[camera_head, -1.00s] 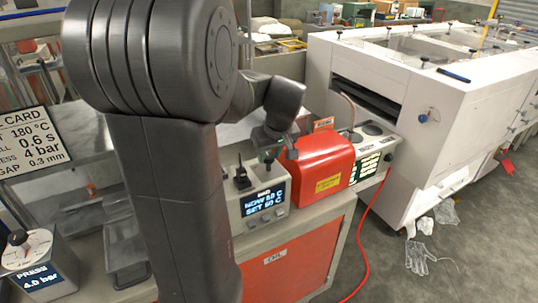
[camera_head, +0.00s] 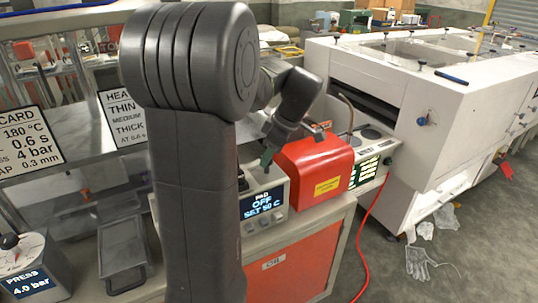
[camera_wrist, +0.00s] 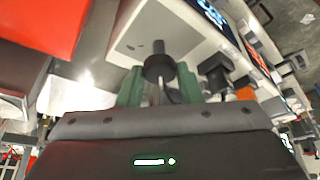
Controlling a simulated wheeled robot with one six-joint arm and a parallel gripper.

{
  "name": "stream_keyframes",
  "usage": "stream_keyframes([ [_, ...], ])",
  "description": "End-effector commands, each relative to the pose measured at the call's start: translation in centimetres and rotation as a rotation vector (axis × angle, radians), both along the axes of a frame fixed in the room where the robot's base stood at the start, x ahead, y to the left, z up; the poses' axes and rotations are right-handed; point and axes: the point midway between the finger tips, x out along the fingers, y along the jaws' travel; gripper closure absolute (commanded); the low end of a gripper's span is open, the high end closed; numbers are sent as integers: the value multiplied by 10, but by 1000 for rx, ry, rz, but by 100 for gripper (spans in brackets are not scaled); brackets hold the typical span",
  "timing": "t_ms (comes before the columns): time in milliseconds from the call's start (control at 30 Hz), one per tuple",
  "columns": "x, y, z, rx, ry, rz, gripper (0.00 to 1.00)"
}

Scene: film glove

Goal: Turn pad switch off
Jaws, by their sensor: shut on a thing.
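The pad control box (camera_head: 264,192) is a pale grey unit on the bench, and its display (camera_head: 263,204) reads PAD, OFF and SET 50 C. It also shows in the wrist view (camera_wrist: 195,38). My gripper (camera_head: 267,160) is over the top of this box. In the wrist view its green fingers (camera_wrist: 160,82) are shut on a dark, round-topped switch (camera_wrist: 158,66). My arm hides the left part of the box in the head view.
A red cover (camera_head: 315,165) stands close to the right of the box, with another display unit (camera_head: 366,168) beyond it. A large white machine (camera_head: 440,110) fills the right. A second black knob (camera_wrist: 215,72) sits near my fingers. A red cable (camera_head: 367,240) hangs in front.

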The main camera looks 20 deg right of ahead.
Motion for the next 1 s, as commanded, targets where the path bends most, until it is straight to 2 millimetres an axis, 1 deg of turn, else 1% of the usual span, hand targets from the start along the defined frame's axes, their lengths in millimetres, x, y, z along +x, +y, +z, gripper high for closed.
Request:
stream_keyframes([
  [233, 0, -1, 0, -1, 1, 55, 91],
  [667, 0, -1, 0, -2, 1, 64, 91],
  [700, 0, -1, 0, -2, 1, 64, 64],
  [800, 0, -1, 0, -1, 1, 63, 46],
  [1000, 0, 0, 0, -1, 1, 63, 46],
])
